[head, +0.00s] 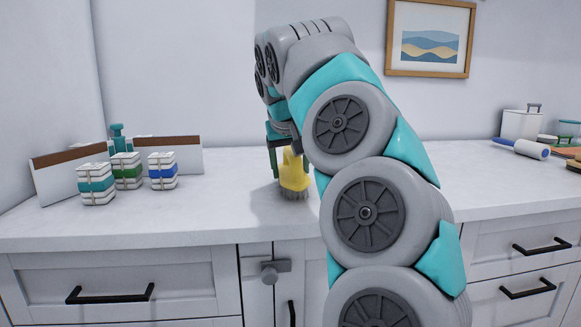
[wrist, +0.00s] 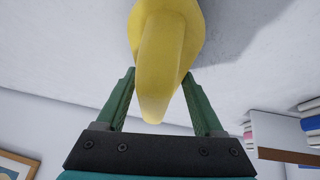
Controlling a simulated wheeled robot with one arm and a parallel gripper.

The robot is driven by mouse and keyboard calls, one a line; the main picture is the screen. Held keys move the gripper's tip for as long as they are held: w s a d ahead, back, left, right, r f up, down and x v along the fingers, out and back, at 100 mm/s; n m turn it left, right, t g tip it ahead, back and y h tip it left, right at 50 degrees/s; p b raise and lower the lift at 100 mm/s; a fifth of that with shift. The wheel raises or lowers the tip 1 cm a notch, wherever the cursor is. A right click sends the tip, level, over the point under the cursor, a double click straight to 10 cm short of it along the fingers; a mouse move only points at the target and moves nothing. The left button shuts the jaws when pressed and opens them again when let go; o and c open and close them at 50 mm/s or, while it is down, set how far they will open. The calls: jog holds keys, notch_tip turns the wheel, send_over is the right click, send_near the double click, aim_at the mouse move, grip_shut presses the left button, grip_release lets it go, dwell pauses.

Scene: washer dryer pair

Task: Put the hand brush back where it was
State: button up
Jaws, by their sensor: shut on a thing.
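The hand brush (head: 295,172) has a yellow body and grey bristles pointing down at the white countertop (head: 230,215). In the head view it is just left of my arm, upright, with its bristles at or just above the counter; I cannot tell whether they touch. My gripper (head: 274,160) is shut on the brush from above, its green fingers partly hidden by the brush and my arm. In the wrist view the yellow handle (wrist: 160,60) lies between the two green fingers of my gripper (wrist: 160,85).
Several strapped white stacks, one with a blue band (head: 162,170), stand at the left beside brown-topped white panels (head: 70,168). A lint roller (head: 531,149) and a white container (head: 520,123) are at the far right. The counter in front of the brush is clear.

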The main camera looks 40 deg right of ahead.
jog(key=shift+f, duration=0.15)
jog(key=o, duration=1.4)
jog(key=shift+o, duration=0.2)
jog(key=shift+r, duration=0.2)
jog(key=p+v, duration=0.1)
jog(key=v, duration=1)
jog(key=shift+a+r, duration=0.2)
jog(key=shift+r, duration=0.1)
jog(key=shift+s, duration=0.1)
